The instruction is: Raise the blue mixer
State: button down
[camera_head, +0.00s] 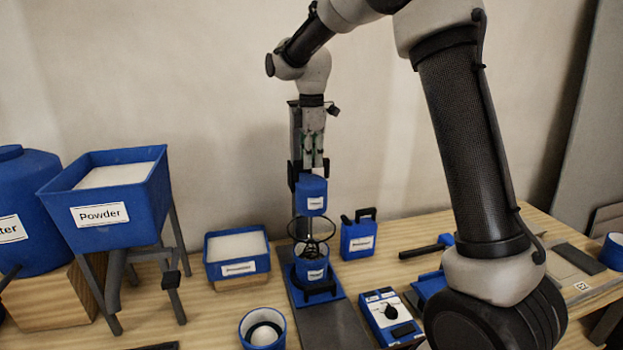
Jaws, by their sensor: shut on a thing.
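The blue mixer (311,187) is a small labelled blue body on a dark upright stand (297,125). A thin wire whisk (312,229) hangs below it. The whisk is over a blue labelled cup (311,267) on the stand's blue base; I cannot tell whether its tip is inside the cup. My gripper (310,170) points down and is shut on the top of the mixer. The fingertips are small and partly hidden against the mixer and stand.
A blue Powder hopper (112,234) on legs and a blue water tank (22,205) stand left. A blue tray (238,255), a jug (358,236), a round container (262,330) and a dial box (390,316) surround the stand. The wall is close behind.

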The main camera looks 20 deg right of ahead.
notch_tip(320, 180, up, 5)
jog(key=shift+w, duration=0.1)
jog(key=c, duration=1.5)
grip_release()
jog(key=shift+r, duration=0.1)
jog(key=shift+o, duration=0.9)
notch_tip(320, 180, up, 12)
